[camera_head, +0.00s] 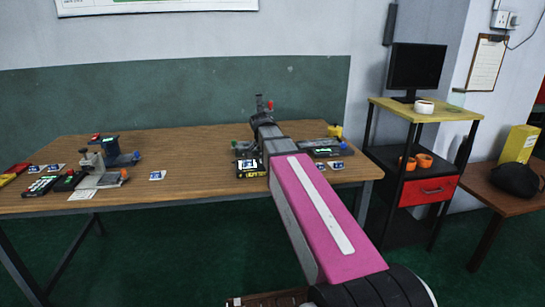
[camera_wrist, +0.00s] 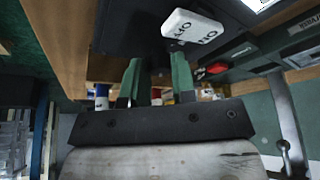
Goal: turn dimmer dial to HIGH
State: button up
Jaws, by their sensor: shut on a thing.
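My gripper (camera_wrist: 156,75) shows in the wrist view as two green fingers on a dark bar. It is shut on a dark part at the edge of a dark panel (camera_wrist: 125,30). This part is probably the dimmer dial, but it is too dark and covered for its shape, pointer or setting to be read. A white block (camera_wrist: 192,26) with black lettering that includes "NO" sits on the panel just beyond the fingertips. In the head view my arm hides the fingers and dial over the right part of the wooden table (camera_head: 190,150).
A yellow-and-black box (camera_head: 251,174) stands left of my arm. A flat device (camera_head: 323,152) and a yellow item (camera_head: 335,131) lie to its right. Several devices, including a grey stand (camera_head: 95,172), are at the table's left. A shelf cart (camera_head: 425,113) stands right of the table.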

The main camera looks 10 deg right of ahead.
jog(key=shift+m, duration=0.3)
dwell(0.4)
jog(key=o, duration=0.9)
jog(key=v, duration=1)
jog(key=shift+a+r, duration=0.15)
jog(key=shift+r, duration=0.2)
